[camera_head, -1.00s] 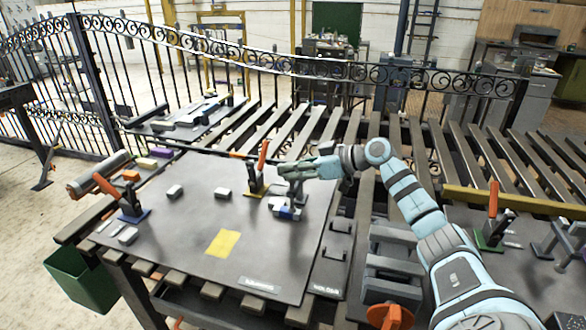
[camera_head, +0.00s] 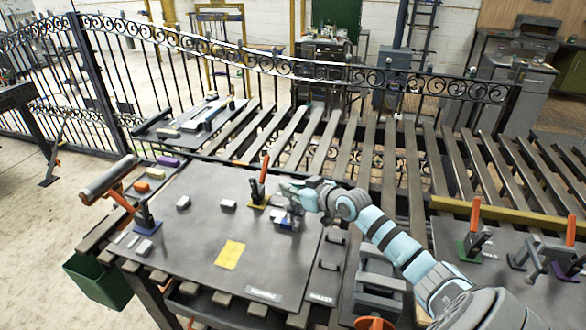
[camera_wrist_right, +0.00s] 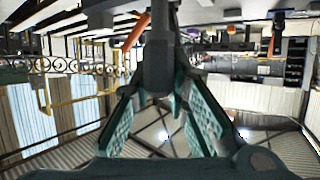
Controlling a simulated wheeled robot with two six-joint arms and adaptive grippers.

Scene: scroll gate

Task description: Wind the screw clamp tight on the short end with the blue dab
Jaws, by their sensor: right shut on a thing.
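The screw clamp (camera_head: 291,209) stands on the dark plate (camera_head: 200,235), mostly hidden by my right gripper. A small blue patch (camera_head: 285,222) with pale parts shows just below it, probably the blue dab. My right gripper (camera_head: 290,190) comes in from the right and is shut at the clamp's top. In the right wrist view its teal fingers (camera_wrist_right: 165,88) close on a dark upright part (camera_wrist_right: 158,55), apparently the clamp's screw. The exact contact and how tight the screw is cannot be seen. My left gripper is not in view.
An orange-handled toggle clamp on a yellow base (camera_head: 262,185) stands close left of my gripper. Another on a blue base (camera_head: 145,212) is at the plate's left. Slatted rails and an iron fence stand behind.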

